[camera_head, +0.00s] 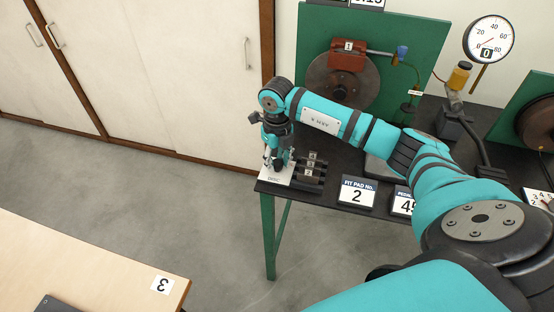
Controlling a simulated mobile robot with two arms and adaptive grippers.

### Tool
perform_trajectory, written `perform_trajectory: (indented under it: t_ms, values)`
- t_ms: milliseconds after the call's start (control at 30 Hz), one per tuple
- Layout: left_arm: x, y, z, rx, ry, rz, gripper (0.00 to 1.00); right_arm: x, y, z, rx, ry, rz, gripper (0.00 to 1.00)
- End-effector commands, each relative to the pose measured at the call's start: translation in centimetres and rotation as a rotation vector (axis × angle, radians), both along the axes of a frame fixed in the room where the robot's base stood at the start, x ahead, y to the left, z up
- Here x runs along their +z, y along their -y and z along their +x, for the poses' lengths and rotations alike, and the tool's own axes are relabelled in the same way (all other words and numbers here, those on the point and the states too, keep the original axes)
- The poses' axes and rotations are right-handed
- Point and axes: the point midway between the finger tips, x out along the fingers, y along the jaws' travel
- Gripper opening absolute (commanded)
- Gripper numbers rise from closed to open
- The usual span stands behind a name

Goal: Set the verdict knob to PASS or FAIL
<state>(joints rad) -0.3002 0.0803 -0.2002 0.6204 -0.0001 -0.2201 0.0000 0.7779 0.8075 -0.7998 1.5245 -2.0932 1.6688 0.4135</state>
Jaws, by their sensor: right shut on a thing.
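My right arm reaches in from the right, and its gripper (277,161) points down at the far left end of the dark bench. It is shut on a small dark thing at a white plate (277,180) marked "DISC". My fingers hide most of this thing; it looks like a knob, but I cannot read its setting. No PASS or FAIL lettering can be made out. My left gripper is not in view.
Several dark numbered blocks (311,170) stand just right of the gripper. Cards marked "FIT PAD NO. 2" (357,191) and "PEDAL" (403,201) are at the bench front. A green board (425,38) with a disc and red caliper (347,55) stands behind. A gauge (489,38) is at right.

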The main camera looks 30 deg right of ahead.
Motion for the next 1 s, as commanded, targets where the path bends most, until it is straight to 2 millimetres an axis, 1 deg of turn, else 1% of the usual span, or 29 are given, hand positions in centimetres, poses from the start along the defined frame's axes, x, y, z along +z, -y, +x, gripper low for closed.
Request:
perform_trajectory:
  t_ms: [200,433,700,1000]
  values:
    - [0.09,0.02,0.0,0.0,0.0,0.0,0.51,0.18,0.09,0.13,-0.164,0.004,-0.001,0.0]
    - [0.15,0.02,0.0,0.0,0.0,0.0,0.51,0.2,0.13,0.15,-0.282,0.005,-0.001,0.0]
    - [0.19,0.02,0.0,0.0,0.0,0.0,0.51,0.21,0.15,0.17,-0.342,0.006,-0.001,0.0]
    - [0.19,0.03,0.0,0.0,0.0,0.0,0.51,0.23,0.16,0.18,-0.348,0.007,-0.001,0.0]
